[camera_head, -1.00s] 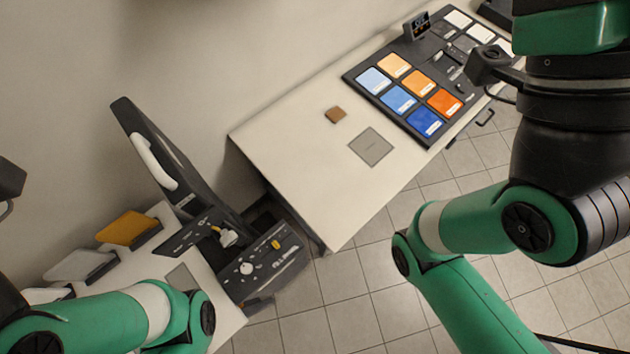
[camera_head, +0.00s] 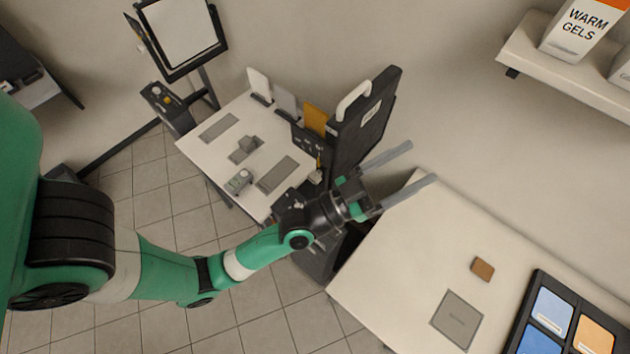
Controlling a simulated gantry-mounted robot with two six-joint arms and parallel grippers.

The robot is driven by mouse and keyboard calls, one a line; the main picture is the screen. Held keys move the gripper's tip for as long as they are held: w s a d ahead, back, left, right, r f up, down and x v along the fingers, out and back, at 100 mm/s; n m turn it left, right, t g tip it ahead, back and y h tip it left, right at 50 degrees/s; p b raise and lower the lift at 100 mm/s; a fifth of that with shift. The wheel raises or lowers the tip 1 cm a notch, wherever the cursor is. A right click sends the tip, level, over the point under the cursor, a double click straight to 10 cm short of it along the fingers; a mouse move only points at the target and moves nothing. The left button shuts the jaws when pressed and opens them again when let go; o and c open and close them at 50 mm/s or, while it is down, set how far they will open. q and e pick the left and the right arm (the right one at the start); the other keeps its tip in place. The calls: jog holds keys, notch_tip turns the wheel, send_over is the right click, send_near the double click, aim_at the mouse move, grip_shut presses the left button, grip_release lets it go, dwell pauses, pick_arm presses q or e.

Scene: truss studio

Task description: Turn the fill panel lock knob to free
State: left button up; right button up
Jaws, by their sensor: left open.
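My left gripper (camera_head: 423,162) is open and empty, with its two grey fingers pointing right, in front of the wall between a dark upright panel and the right-hand table. The dark panel (camera_head: 372,125) has a white handle; my left wrist covers much of the dark console at its foot. A framed white light panel (camera_head: 181,32) stands at the upper left. Below it is a dark control box (camera_head: 167,104) with a small yellow-topped knob (camera_head: 169,99). No readable label shows which one is the fill panel, and the lock knob's setting is too small to tell. My right gripper is out of view.
A white table (camera_head: 213,150) with grey pads, small grey devices and upright cards stands left of the dark panel. The right-hand table (camera_head: 400,262) holds a brown block (camera_head: 482,269) and colour tiles (camera_head: 553,304). A wall shelf (camera_head: 545,75) is at the upper right. Floor is clear at lower left.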

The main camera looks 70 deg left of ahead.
pick_arm(q)
jog(key=s+a+f+n+g+y, duration=0.4)
jog(key=s+f, duration=0.6)
jog(key=f, duration=0.5)
jog(key=n+g+y, duration=0.1)
jog(key=g+y, duration=0.2)
jog(key=y, duration=0.1)
send_near(312, 179)
jog(key=x, duration=0.9)
jog(key=shift+w+a+f, duration=0.15)
jog(key=shift+w, duration=0.05)
grip_shut()
